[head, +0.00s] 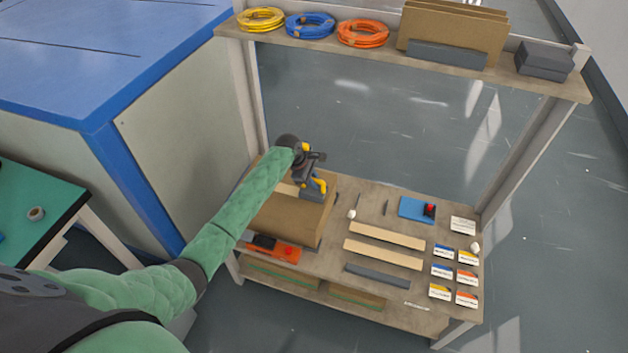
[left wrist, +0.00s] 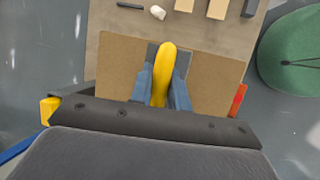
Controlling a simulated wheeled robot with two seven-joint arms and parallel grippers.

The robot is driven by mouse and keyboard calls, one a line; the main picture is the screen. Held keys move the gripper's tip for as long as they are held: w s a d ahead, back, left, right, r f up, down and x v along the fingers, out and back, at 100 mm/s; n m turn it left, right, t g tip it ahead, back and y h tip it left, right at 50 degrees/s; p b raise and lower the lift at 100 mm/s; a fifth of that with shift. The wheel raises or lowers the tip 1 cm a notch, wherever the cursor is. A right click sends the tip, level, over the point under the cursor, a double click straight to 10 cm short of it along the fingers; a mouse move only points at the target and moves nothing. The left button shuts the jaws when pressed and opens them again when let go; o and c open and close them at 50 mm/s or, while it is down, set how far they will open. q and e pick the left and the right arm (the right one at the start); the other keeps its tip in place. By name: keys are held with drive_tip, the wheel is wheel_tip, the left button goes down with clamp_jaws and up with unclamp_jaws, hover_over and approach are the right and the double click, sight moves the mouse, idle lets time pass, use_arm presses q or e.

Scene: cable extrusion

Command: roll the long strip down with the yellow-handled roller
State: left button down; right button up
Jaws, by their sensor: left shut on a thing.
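My left gripper (head: 311,174) is shut on the yellow handle of the roller (head: 316,187), above the brown board (head: 284,222) at the left of the bench. In the left wrist view the yellow handle (left wrist: 163,75) stands between the two blue-grey fingers, with a grey part of the roller behind it. Whether the roller touches the board is unclear. Two long pale strips (head: 387,236) (head: 383,254) and a dark grey strip (head: 377,276) lie flat on the bench, right of the board. Part of a pale strip (head: 287,189) shows by the board, partly behind my arm. My right gripper is out of view.
An orange and black tool (head: 272,248) lies at the bench's front left. Shelf posts (head: 516,135) rise at the sides. Coiled cables (head: 310,25) sit on the upper shelf.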

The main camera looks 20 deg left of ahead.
use_arm(q)
drive_tip(key=shift+f, duration=0.3)
drive_tip(key=shift+a, duration=0.15)
idle(0.3)
drive_tip(key=shift+a+p, duration=0.4)
drive_tip(key=shift+p, duration=0.15)
drive_tip(key=shift+a+p, duration=0.55)
drive_tip(key=shift+a, duration=0.4)
drive_tip(key=shift+a+f, duration=0.1)
drive_tip(key=shift+a, duration=0.2)
